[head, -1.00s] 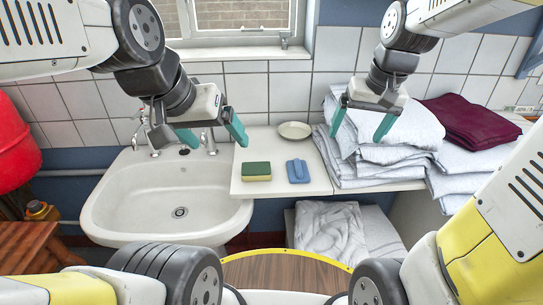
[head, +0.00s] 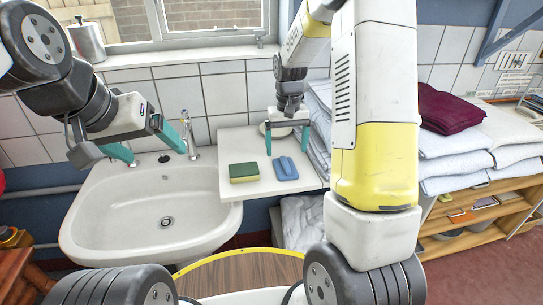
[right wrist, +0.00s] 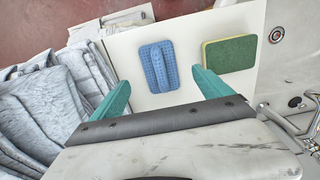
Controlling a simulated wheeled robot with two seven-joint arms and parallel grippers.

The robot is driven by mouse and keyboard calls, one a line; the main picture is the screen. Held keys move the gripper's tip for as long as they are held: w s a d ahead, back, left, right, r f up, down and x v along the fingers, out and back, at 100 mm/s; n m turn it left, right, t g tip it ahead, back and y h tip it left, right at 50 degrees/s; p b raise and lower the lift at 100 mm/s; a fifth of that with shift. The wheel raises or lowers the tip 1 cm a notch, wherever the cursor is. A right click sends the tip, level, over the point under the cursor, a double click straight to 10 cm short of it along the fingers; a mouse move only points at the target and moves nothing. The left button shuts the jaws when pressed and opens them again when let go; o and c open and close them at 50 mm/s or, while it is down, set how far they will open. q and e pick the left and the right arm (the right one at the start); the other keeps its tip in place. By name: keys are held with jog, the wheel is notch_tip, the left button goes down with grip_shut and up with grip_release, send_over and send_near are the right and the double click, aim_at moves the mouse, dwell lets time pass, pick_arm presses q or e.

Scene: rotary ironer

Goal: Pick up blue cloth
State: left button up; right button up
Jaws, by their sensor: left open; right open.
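My right gripper (head: 287,145) is open and empty above the counter, just behind the cloth. Its two teal fingers also show in the right wrist view (right wrist: 158,92). My left gripper (head: 153,146) is open and empty over the back of the sink.
A green and yellow sponge (head: 244,172) lies just left of the cloth. The white sink (head: 110,215) is further left. Stacked grey linens (right wrist: 45,105) stand close on the other side. A maroon cloth (head: 447,108) tops another pile.

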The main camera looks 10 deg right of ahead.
aim_at(286, 163)
jog(key=f, duration=0.7)
jog(key=shift+w+f, duration=0.2)
jog(key=shift+f, duration=0.05)
